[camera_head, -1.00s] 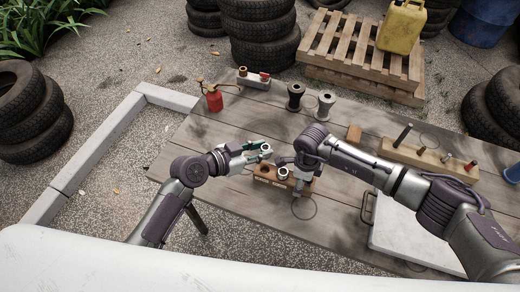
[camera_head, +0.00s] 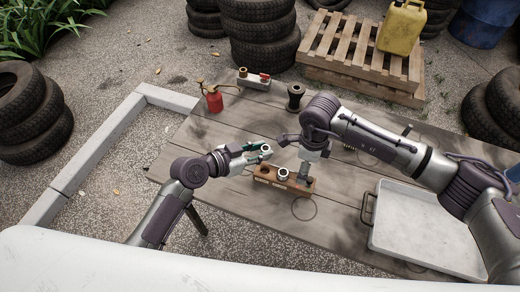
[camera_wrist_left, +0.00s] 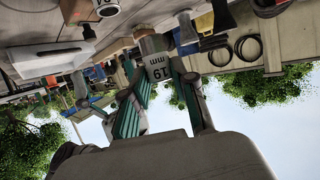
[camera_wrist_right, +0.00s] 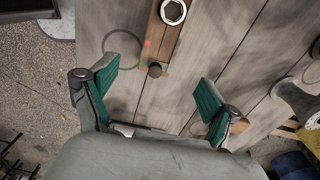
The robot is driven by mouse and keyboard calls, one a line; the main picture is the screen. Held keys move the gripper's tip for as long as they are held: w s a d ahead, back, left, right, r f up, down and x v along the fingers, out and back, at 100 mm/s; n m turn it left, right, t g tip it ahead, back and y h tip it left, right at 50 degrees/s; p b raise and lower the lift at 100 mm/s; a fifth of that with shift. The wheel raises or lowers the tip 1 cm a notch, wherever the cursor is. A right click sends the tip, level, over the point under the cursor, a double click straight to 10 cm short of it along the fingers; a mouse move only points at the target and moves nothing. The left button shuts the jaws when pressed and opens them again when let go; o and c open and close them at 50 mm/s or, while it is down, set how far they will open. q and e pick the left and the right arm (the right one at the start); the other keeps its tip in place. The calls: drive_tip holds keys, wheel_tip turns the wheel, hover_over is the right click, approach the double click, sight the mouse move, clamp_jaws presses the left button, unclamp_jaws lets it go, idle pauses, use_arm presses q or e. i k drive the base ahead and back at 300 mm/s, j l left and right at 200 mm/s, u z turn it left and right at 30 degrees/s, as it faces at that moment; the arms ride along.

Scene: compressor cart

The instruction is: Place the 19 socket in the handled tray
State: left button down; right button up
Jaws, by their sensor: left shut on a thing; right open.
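The handled tray (camera_head: 430,226), pale grey, shallow and empty, lies at the table's right front. Its dark handle (camera_head: 367,208) faces left. My right gripper (camera_wrist_right: 157,82) is open and empty above the block's end, between the held socket and the tray.
The wooden socket block (camera_head: 266,182) carries another socket (camera_head: 283,174), also seen in the right wrist view (camera_wrist_right: 173,11). A red oil can (camera_head: 214,101), a valve fitting (camera_head: 255,81) and a black spool (camera_head: 295,97) stand at the back. Bare planks separate block and tray.

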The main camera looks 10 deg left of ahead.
sight(414, 236)
drive_tip(key=k+j, duration=0.2)
drive_tip(key=j, duration=0.15)
drive_tip(key=k+j, duration=0.25)
drive_tip(key=j, duration=0.15)
drive_tip(key=k+j, duration=0.2)
drive_tip(key=j, duration=0.15)
